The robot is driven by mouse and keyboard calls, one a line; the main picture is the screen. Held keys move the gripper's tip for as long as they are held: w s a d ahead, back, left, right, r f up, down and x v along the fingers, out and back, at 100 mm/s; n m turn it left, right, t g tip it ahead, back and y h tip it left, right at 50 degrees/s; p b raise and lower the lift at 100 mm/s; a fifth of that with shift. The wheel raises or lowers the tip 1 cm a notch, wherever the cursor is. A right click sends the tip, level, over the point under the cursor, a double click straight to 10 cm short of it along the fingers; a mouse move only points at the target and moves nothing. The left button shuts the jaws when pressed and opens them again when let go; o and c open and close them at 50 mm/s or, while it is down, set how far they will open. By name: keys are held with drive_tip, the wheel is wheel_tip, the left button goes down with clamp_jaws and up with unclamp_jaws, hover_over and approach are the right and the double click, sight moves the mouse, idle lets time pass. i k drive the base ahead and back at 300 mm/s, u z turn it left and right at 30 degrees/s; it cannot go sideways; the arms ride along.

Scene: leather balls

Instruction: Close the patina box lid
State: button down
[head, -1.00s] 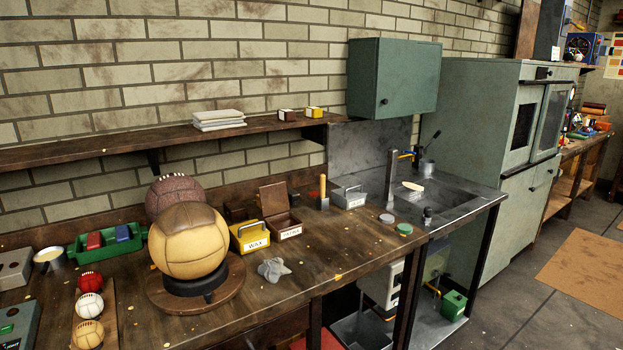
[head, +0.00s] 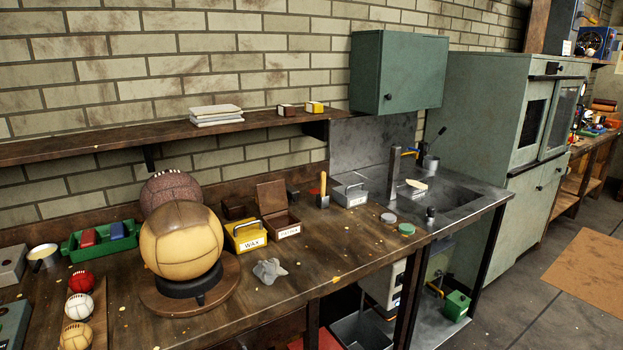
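The patina box (head: 284,229) is a small dark brown box with a white label on its front. It stands on the workbench, right of the yellow wax box (head: 247,234). Its brown lid (head: 271,197) stands upright at the back, so the box is open. The inside looks dark, and I cannot tell what it holds. My gripper does not show in the head view.
A large tan ball (head: 181,241) on a round stand is left of the boxes. A grey crumpled cloth (head: 269,271) lies in front. A trowel-like tool (head: 323,190) and a grey box (head: 350,195) stand to the right. A shelf (head: 170,131) runs above the bench.

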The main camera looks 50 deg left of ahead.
sight(271, 197)
drive_tip(key=z, duration=0.05)
drive_tip(key=i, duration=0.8)
drive_tip(key=z, duration=1.1)
drive_tip(key=k, duration=0.1)
drive_tip(key=u, duration=3.05)
